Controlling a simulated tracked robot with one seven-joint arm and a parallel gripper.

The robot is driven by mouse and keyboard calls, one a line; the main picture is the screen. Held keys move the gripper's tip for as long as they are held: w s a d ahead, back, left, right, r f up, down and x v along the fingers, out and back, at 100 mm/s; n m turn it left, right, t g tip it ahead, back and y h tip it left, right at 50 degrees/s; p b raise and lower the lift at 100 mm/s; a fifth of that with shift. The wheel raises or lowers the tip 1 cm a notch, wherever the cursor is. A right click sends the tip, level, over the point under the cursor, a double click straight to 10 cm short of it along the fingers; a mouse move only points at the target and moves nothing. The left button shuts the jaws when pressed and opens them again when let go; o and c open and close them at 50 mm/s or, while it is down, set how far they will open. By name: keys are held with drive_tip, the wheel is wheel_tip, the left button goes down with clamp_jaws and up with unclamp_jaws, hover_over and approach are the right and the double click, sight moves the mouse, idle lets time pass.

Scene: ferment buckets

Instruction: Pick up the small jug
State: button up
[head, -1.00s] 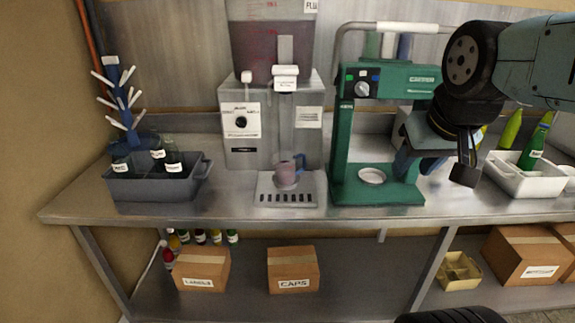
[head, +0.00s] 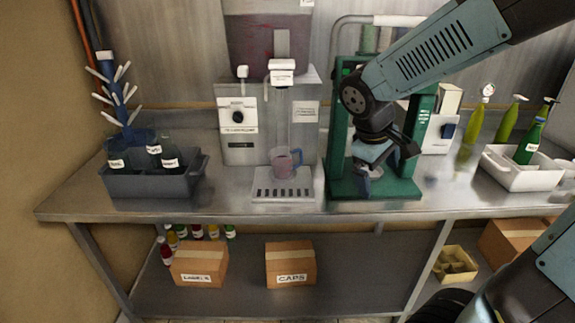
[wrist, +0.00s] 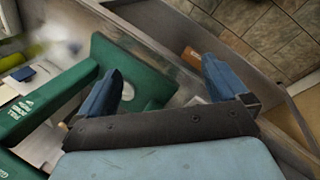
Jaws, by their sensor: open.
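The small jug (head: 281,164) is pinkish with a blue handle on its right side. It stands upright on the slotted drip tray (head: 262,192) under the dispenser's spout, in the head view. My gripper (head: 366,178) is to the right of the jug, in front of the green capping machine and above its base. In the wrist view my gripper (wrist: 166,85) has its two blue fingers spread wide apart with nothing between them. The jug does not show in the wrist view.
The grey dispenser (head: 238,145) stands behind the jug. The green machine's upright (head: 338,130) stands between jug and gripper side. A dark bottle crate (head: 150,185) is at left, a white crate (head: 515,174) at right. The bench front (head: 230,208) is clear.

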sight(286, 155)
drive_tip(key=w+a+f+n+t+h, duration=0.2)
drive_tip(key=w+a+f+n, duration=0.1)
drive_tip(key=w+a+n, duration=0.1)
drive_tip(key=w+a+f+n+t+h, duration=0.3)
drive_tip(key=w+a+f+n, duration=0.1)
drive_tip(key=a+n, duration=0.2)
drive_tip(key=w+a+f+n+t+h, duration=0.2)
drive_tip(key=w+a+f+n+t, duration=0.1)
drive_tip(key=a+n, duration=0.3)
drive_tip(key=shift+w+a+f+h, duration=0.2)
drive_tip(key=shift+w+a+h, duration=0.1)
drive_tip(key=shift+w+a, duration=0.35)
drive_tip(key=a+n+t, duration=0.2)
drive_tip(key=a, duration=0.1)
drive_tip(key=a+n+t+y, duration=0.1)
drive_tip(key=a+n+t, duration=0.1)
drive_tip(key=a, duration=0.1)
drive_tip(key=a+n+t+y, duration=0.1)
drive_tip(key=a+n, duration=0.1)
drive_tip(key=a, duration=0.2)
drive_tip(key=shift+w+n+t, duration=0.15)
drive_tip(key=shift+n+t, duration=0.15)
drive_tip(key=shift+t, duration=0.1)
drive_tip(key=x, duration=1.3)
drive_tip(key=shift+w+d+f, duration=0.15)
drive_tip(key=shift+w+f, duration=0.05)
drive_tip(key=shift+w, duration=0.1)
drive_tip(key=shift+c, duration=0.5)
drive_tip(key=c, duration=1.2)
